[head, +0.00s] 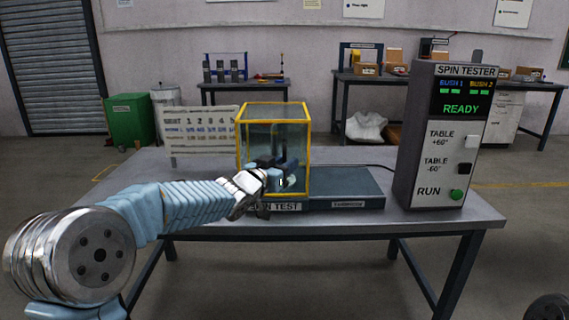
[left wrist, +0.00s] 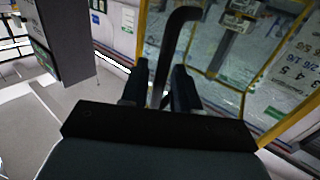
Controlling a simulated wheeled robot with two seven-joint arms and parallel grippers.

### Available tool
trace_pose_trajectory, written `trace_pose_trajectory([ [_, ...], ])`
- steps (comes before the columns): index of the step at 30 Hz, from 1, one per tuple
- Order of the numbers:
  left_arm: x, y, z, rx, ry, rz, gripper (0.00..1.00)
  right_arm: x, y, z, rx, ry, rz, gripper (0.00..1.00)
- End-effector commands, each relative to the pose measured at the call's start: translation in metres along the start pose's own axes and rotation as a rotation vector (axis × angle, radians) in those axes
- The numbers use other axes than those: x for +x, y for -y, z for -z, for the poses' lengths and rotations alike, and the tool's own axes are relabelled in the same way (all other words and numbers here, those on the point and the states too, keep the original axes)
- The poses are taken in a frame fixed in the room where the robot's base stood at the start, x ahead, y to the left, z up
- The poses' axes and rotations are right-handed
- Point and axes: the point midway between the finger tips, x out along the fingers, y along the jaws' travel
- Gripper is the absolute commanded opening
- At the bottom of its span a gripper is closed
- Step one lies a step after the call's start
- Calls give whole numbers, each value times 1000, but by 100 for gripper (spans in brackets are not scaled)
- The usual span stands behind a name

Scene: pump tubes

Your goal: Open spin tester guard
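The spin tester guard (head: 307,150) is a clear box with a yellow frame. It stands closed over the left part of the dark spin test base (head: 345,190). Blue and dark parts show behind its panes. My left gripper (head: 262,184) is at the guard's front, low down. In the left wrist view, a dark bent handle (left wrist: 175,35) rises between the two fingers of my left gripper (left wrist: 160,82). Narrow gaps seem to show on both sides of the handle, so the fingers look open around it. The guard's yellow frame (left wrist: 141,35) is beyond. My right gripper is out of view.
The control box (head: 430,135) stands at the table's right with a lit READY display and a green RUN button (head: 456,195). A number chart (head: 195,130) stands behind, left of the guard. The grey table (head: 410,222) is clear in front of the control box.

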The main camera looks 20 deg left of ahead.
Motion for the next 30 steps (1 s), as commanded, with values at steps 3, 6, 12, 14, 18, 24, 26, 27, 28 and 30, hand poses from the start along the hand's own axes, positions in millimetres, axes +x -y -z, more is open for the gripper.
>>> trace_pose_trajectory([
  [3,0,0,0,0,0,0,30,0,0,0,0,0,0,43],
  [6,0,0,0,0,0,0,25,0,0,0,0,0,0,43],
  [12,0,0,0,0,0,0,0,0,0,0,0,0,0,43],
  [14,0,0,0,0,0,0,0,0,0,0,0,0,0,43],
  [18,0,0,0,0,0,0,0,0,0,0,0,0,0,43],
  [24,3,-5,-2,-1,-1,-1,0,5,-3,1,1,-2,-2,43],
  [26,6,-10,-3,-1,-2,-2,0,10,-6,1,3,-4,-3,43],
  [27,9,-15,-5,-1,-1,-3,0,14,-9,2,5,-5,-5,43],
  [28,11,-19,-5,-1,-3,-3,0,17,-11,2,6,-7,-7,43],
  [30,18,-30,-6,-1,-3,-5,0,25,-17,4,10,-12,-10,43],
])
